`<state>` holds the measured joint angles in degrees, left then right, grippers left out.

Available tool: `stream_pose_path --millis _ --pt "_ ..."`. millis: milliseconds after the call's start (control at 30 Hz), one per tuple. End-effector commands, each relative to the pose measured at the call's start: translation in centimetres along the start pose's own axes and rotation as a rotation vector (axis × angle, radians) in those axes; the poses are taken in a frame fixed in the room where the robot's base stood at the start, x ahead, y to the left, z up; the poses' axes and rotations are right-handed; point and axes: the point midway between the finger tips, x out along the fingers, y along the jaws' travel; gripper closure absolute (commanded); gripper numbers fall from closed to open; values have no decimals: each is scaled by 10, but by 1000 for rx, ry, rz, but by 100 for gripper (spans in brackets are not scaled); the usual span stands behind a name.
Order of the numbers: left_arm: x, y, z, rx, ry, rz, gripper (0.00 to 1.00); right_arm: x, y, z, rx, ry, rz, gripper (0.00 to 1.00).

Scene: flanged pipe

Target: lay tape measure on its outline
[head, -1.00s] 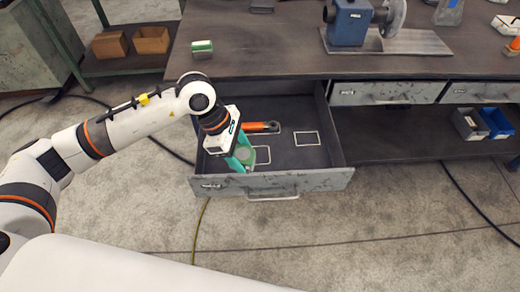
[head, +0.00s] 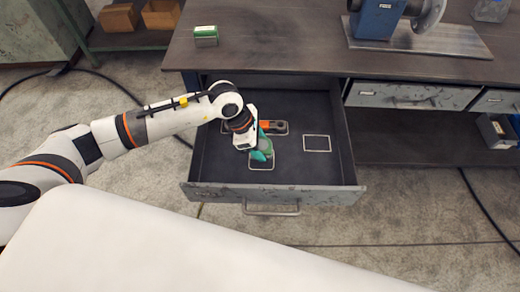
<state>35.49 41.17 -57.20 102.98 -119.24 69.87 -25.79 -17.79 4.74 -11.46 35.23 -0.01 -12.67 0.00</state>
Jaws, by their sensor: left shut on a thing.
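My left gripper (head: 262,153) reaches down into the open drawer, with teal fingers shut on a round, grey-green tape measure (head: 266,143). The fingers and wrist hide part of it. A white outline (head: 262,168) on the drawer floor shows just below the fingers, near the drawer front. The tape measure appears over the far part of this outline; I cannot tell whether it touches the floor. My right gripper is not in view.
The open drawer (head: 215,165) has a second, empty outline (head: 317,143) at right. An orange-and-dark tool (head: 276,127) lies in another outline behind the gripper.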

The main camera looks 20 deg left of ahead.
Motion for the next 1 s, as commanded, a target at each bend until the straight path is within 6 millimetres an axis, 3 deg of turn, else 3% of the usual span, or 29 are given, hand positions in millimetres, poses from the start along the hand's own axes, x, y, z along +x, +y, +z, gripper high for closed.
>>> stream_pose_path --millis 367,700,733,833,1000 --pt "37 0 15 0 0 0 72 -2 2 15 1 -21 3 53" --pt "42 0 17 2 1 -2 72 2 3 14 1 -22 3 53" --pt "41 0 17 1 0 -1 39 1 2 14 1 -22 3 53" --pt "40 0 17 1 0 -1 22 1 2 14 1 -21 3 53" --pt "40 0 17 1 0 -1 20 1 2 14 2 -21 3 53"
